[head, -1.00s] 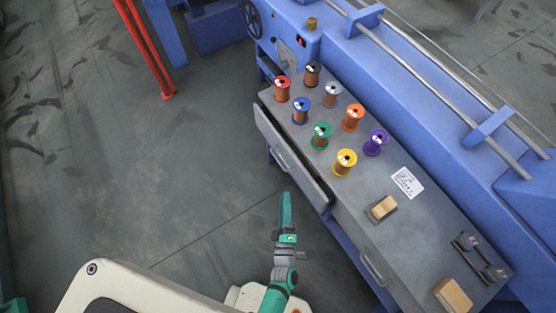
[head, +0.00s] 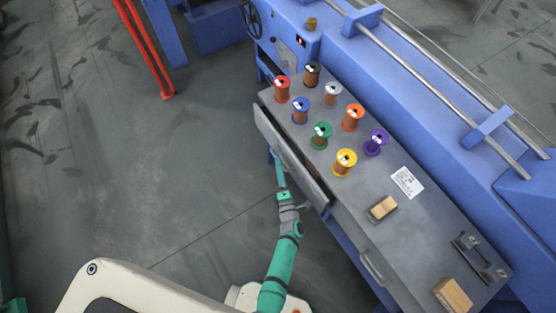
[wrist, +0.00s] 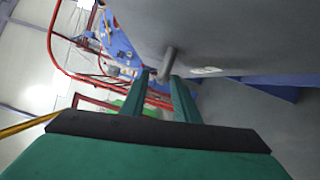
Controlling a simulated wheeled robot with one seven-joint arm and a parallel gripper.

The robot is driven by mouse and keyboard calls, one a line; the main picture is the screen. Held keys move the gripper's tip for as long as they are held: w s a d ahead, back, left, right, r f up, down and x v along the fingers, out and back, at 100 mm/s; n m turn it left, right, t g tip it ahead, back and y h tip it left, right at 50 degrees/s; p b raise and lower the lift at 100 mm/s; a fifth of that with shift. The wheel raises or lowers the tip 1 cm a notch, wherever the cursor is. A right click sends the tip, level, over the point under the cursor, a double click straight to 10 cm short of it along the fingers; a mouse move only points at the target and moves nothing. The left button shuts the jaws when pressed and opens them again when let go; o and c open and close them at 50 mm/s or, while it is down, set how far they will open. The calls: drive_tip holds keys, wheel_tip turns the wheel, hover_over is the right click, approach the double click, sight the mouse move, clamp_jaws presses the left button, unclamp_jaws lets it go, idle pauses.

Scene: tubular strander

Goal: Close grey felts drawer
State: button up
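A grey drawer (head: 301,170) on the left part of the bench stands partly pulled out, with a dark gap behind its front. A second drawer handle (head: 374,268) shows farther right on a front that looks shut. My gripper (head: 279,166) is at the open drawer's front, near its handle. In the wrist view the fingers (wrist: 160,88) are apart, with the bar handle (wrist: 168,64) at or just beyond their tips. I cannot tell whether they touch it. A small pale label (wrist: 206,71) on the drawer front is unreadable.
Several coloured spools (head: 321,136) stand on the grey bench top (head: 330,185). A paper sheet (head: 407,182) and wooden blocks (head: 382,208) lie to their right. The blue machine (head: 420,80) rises behind. The floor (head: 190,180) left of the bench is clear.

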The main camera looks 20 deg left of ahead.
sight(289, 160)
drive_tip(key=shift+x, duration=1.5)
clamp_jaws()
drive_tip(key=shift+w+d, duration=1.5)
drive_tip(key=shift+w, duration=0.25)
unclamp_jaws()
